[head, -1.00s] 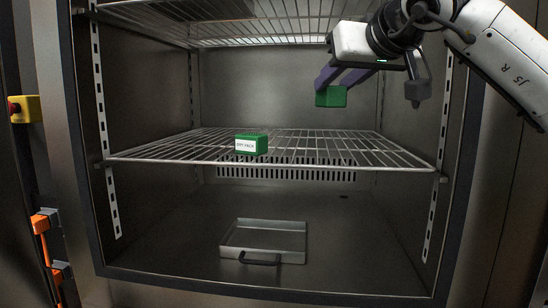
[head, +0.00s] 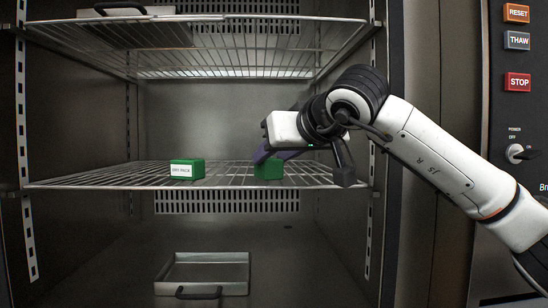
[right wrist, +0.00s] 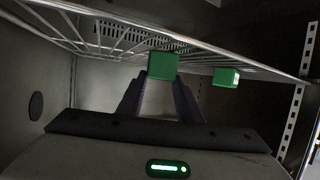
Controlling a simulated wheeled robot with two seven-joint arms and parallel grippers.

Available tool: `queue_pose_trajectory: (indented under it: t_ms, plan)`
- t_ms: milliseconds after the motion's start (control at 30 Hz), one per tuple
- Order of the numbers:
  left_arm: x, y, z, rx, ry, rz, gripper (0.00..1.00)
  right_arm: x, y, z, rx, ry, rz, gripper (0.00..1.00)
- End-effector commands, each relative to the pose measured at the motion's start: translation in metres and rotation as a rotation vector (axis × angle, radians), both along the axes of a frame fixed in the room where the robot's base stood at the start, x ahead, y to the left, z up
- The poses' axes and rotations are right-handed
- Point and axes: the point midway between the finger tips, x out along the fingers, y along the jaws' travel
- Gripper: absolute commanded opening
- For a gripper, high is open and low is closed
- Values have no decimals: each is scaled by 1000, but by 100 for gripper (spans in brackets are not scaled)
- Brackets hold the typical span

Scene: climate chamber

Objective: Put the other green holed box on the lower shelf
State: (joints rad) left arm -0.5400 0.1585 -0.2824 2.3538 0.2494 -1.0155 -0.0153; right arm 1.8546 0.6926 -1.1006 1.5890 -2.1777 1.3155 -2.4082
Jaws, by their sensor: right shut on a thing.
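My right gripper (head: 263,152) is shut on a green box (head: 268,169), at the level of the lower shelf (head: 100,181). The box also shows at the purple fingertips in the right wrist view (right wrist: 163,65). I cannot tell whether it touches the wire. Its holes cannot be made out. Another green box (head: 187,169) with a white label stands on the lower shelf to the left, apart from the held one. It also shows in the right wrist view (right wrist: 226,77). My left gripper is not in view.
An upper wire shelf (head: 200,47) hangs above, with a pale tray (head: 125,12) on it. A metal tray with a dark handle (head: 207,258) lies on the chamber floor. The chamber's right frame (head: 393,200) stands beside my right arm. The lower shelf is bare around both boxes.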

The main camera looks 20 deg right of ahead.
Motion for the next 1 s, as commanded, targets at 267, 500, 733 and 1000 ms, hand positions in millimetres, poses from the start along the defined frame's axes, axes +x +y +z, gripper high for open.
queue_pose_trajectory:
  t_ms: [267,500,733,1000]
  plan:
    - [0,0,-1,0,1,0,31,0,0,-1,0,1,0,51]
    - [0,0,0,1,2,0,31,-3,0,2,-1,0,0,51]
    - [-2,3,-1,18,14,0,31,-36,-5,17,-1,-4,1,51]
    - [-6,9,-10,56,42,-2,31,-89,-11,35,-1,-3,-2,51]
